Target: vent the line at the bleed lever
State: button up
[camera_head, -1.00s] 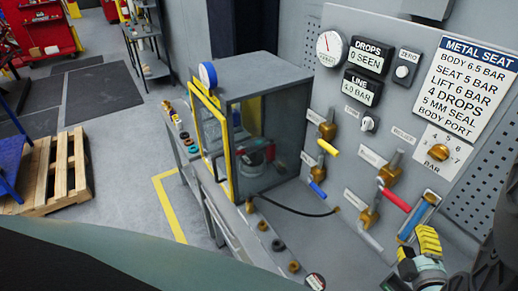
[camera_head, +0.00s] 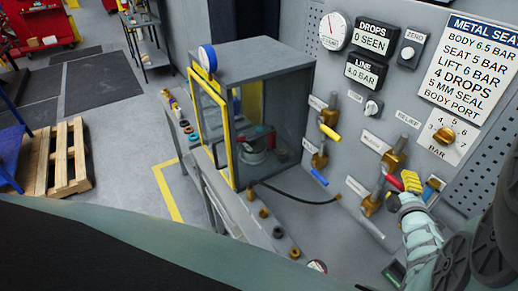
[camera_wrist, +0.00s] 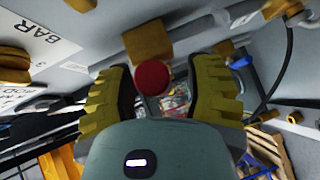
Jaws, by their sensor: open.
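My gripper (camera_head: 411,181) is open at the wall panel, its yellow fingers beside the red-handled lever (camera_head: 393,182) on a brass valve. In the wrist view the red handle end (camera_wrist: 152,77) lies between the spread fingers of my gripper (camera_wrist: 170,82), nearer the left one, with no clear grip on it. The small valve labels are too blurred to tell which lever is the bleed. The line display (camera_head: 364,71) reads 4.0 BAR.
The drops display (camera_head: 370,39) reads 0 SEEN. A pressure gauge (camera_head: 333,31) and a brass regulator knob (camera_head: 443,135) are on the panel. A grey cabinet with a yellow-framed door (camera_head: 263,60) stands to the left, a black hose (camera_head: 300,200) running from it.

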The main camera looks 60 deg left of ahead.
jog(key=shift+w+a+f, duration=0.1)
jog(key=shift+w+a, duration=0.3)
jog(key=shift+a, duration=0.15)
jog(key=shift+o, duration=0.5)
grip_shut()
